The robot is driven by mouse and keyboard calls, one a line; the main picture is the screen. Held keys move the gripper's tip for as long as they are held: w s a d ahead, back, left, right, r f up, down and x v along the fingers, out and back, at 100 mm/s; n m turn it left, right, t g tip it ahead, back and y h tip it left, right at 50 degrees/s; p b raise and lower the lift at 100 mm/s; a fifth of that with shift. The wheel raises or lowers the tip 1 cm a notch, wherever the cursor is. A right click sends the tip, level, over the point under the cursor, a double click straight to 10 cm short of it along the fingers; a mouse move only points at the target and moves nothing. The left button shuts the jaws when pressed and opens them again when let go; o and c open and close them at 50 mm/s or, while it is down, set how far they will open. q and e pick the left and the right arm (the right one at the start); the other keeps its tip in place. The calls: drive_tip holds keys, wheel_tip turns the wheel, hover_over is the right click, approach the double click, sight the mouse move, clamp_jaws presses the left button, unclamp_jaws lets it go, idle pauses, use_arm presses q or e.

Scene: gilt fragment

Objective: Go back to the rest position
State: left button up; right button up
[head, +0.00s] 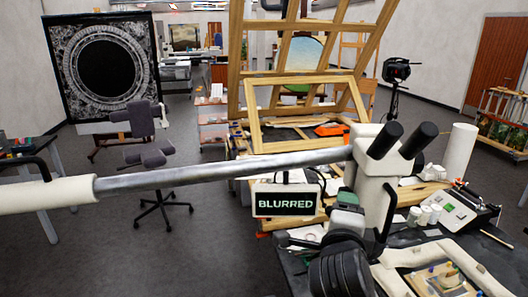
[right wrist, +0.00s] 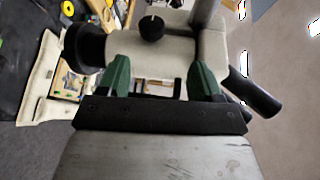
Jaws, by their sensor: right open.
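The white microscope (head: 372,190) hangs on a long grey boom (head: 220,175) above the workbench, its two black eyepieces pointing up. It also fills the top of the right wrist view (right wrist: 180,48), with a black knob (right wrist: 151,27) on it. My left gripper is not in view.
A small screen (head: 286,201) reading "BLURRED" stands left of the microscope. The bench holds a framed fragment (head: 440,278), white jars (head: 424,214), a paper roll (head: 460,150) and a control box (head: 445,212). A wooden easel frame stands behind. An office chair (head: 150,150) stands on open floor at left.

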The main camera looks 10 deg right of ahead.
drive_tip(key=s+a+r+n+t+y, duration=0.2)
drive_tip(key=s+r+n+t, duration=0.45)
drive_tip(key=t, duration=0.45)
drive_tip(key=s+a+f+n+g+y, duration=0.3)
drive_tip(key=a+f+n+g+y, duration=0.25)
drive_tip(key=f+n+y, duration=0.35)
drive_tip(key=s+a+f+n+g+y, duration=0.35)
drive_tip(key=f+n+g+y, duration=0.3)
drive_tip(key=f+n, duration=0.4)
drive_tip(key=s+d+f+g+h, duration=0.5)
drive_tip(key=s+d+f, duration=0.1)
drive_tip(key=f, duration=0.2)
drive_tip(key=s+d+f+g+h, duration=0.5)
drive_tip(key=s+f+h, duration=0.1)
drive_tip(key=f, duration=0.2)
wheel_tip(320, 180, down, 37)
drive_tip(key=s+g+b, duration=0.2)
drive_tip(key=s+b, duration=0.1)
drive_tip(key=b, duration=0.6)
drive_tip(key=s+d+f+b, duration=0.1)
drive_tip(key=s+f+b, duration=0.1)
drive_tip(key=s+f, duration=0.5)
drive_tip(key=s+d+f+g+b, duration=0.1)
drive_tip(key=s+d+f+b, duration=0.1)
drive_tip(key=s+f, duration=0.5)
wheel_tip(320, 180, down, 6)
drive_tip(key=shift+s+d+r+m+b, duration=0.15)
drive_tip(key=shift+s+m+b, duration=0.2)
drive_tip(key=shift+b, duration=0.4)
